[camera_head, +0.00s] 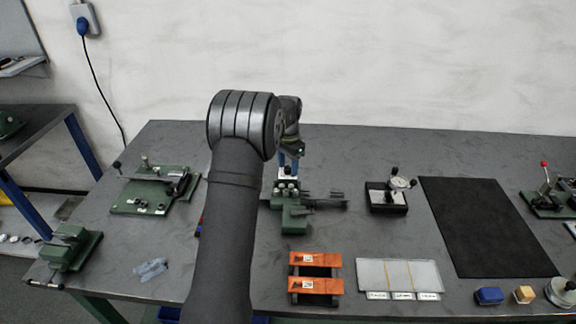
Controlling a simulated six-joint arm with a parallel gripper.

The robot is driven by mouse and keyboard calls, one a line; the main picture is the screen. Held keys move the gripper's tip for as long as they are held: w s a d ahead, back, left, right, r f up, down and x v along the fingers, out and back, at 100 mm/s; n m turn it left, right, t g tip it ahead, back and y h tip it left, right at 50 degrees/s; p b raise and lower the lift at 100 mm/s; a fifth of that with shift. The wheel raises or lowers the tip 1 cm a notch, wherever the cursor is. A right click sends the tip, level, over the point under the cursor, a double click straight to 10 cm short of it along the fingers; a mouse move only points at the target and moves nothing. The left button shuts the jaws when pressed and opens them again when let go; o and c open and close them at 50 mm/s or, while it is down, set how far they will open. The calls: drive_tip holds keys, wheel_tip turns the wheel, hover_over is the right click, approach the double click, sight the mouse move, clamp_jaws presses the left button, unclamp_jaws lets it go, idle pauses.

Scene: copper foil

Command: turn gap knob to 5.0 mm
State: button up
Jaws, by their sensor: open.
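My gripper (288,172) points down over the back of a green machine (295,218) at the middle of the table. It is partly hidden behind my own arm, and its fingers are small in the view; it is open. Small round pale fittings stand on the machine just below the gripper, and a dark bar reaches to the right. I cannot tell whether the gripper touches them. The gap knob and its scale cannot be made out for certain. My arm hides the area left of the machine.
A green plate with a lever (155,192) lies left, and a vise (70,250) sits at the left corner.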

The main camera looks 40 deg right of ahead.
drive_tip(key=shift+f, duration=0.2)
drive_tip(key=shift+c, duration=0.3)
drive_tip(key=c, duration=0.9)
drive_tip(key=shift+c, duration=0.2)
drive_tip(key=shift+n, duration=0.3)
